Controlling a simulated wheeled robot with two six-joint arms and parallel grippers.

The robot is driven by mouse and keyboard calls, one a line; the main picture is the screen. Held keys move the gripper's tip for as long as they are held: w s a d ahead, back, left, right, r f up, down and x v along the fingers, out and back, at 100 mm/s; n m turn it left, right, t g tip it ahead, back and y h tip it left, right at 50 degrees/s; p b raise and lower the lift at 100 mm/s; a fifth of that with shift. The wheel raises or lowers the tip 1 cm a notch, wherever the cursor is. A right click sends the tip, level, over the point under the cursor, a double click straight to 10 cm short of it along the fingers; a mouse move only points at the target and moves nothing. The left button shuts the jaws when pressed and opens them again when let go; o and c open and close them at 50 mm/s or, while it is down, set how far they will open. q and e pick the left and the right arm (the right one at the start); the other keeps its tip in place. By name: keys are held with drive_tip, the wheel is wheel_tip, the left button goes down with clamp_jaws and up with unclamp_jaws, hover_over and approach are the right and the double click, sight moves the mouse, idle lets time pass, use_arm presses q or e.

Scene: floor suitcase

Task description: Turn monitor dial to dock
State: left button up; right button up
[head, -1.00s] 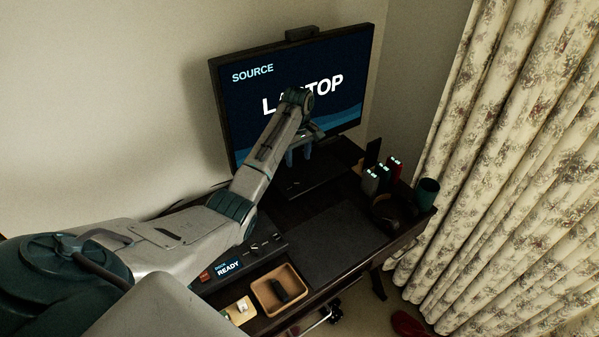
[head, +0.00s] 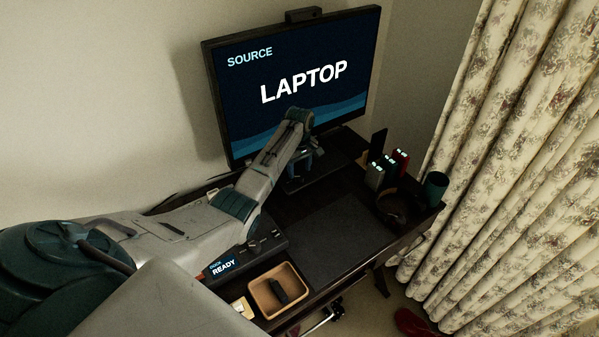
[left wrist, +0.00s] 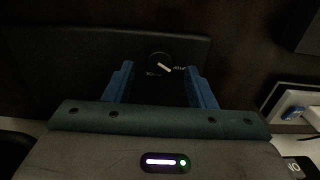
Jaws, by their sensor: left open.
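The monitor (head: 330,115) stands at the back of the desk, and its screen reads SOURCE LAPTOP. In the left wrist view a small dark round dial (left wrist: 153,58) with a white pointer mark sits on a dark panel. Small white lettering lies to either side of it, too small and partly covered to read. My left gripper (left wrist: 160,70) is open, with its blue fingers on either side of the dial, apart from it as far as I can tell. In the head view the left gripper (head: 302,168) is low in front of the monitor's base, and the dial is hidden there.
A dock panel with a READY display (head: 223,267) lies beneath my left arm. A tan tray (head: 258,305) holds a dark object at the front. Several upright items, a dark round bowl (head: 393,209) and a teal cup (head: 434,187) stand at the right. The dark desk mat (head: 335,226) is clear.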

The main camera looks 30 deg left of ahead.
sight(300, 176)
use_arm(q)
drive_tip(key=shift+f, duration=1.45)
drive_tip(key=c, duration=1)
drive_tip(key=shift+o, duration=0.2)
